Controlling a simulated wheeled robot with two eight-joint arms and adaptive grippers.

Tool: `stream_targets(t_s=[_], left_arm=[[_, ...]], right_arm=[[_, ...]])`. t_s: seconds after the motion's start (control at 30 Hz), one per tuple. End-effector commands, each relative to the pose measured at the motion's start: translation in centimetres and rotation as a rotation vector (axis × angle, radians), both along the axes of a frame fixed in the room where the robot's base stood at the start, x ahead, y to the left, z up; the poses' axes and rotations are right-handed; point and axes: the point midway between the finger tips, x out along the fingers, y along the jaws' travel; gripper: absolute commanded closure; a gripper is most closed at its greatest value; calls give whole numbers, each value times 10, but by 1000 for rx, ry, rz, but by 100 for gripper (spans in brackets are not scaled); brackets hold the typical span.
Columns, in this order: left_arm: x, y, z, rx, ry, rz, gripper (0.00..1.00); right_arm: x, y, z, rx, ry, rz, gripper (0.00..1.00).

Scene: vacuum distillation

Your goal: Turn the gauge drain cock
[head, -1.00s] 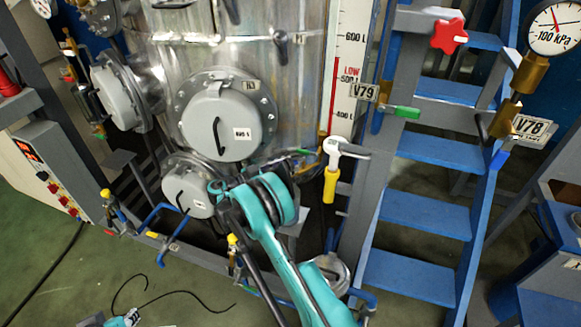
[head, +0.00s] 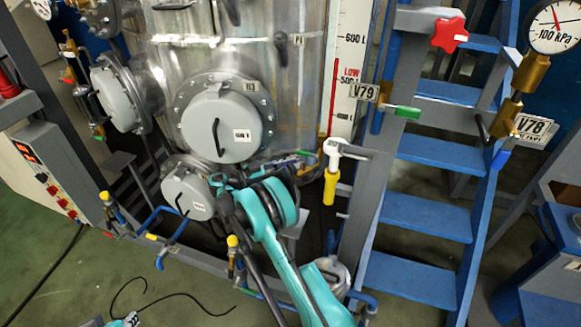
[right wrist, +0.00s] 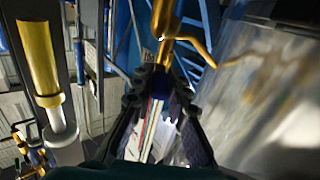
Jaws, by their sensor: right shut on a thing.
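My right arm reaches in from the bottom of the head view to the foot of the steel vessel, below the level gauge (head: 345,62). In the right wrist view my right gripper (right wrist: 165,78) has its dark fingers closed at the lower end of a brass fitting, which looks like the gauge drain cock (right wrist: 164,22). A small blue part shows between the fingers. The exact grip is partly hidden by the fingers. In the head view the arm covers much of this place. My left gripper does not show clearly; only a teal bit of mine is at the bottom edge.
The blue ladder (head: 425,212) stands to the right of the vessel. A yellow-handled valve (head: 331,185) hangs beside the gauge. Tags V79 (head: 364,92) and V78 (head: 530,126) mark other valves. In the wrist view a large yellow handle (right wrist: 40,60) is at the left.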

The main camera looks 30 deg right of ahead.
Motion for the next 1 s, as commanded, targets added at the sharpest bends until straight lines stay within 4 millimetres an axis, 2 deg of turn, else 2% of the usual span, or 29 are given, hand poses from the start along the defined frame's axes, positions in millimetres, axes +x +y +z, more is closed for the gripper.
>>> stream_targets(t_s=[0.33, 0.37, 0.4, 0.43, 0.77, 0.87, 1.0], left_arm=[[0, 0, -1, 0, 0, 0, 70], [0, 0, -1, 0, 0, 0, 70], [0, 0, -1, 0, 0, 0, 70], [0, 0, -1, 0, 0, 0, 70], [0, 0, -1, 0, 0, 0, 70], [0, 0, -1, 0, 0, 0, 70], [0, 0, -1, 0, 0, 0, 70]], right_arm=[[1, 0, 0, 1, 0, -28, 100], [1, 0, 0, 1, 0, -28, 80], [1, 0, 0, 1, 0, -28, 70], [1, 0, 0, 1, 0, -28, 64], [2, 2, 0, 1, 0, -27, 64], [4, 11, 0, 1, 0, -26, 64], [8, 38, 0, 1, 0, -24, 64]])
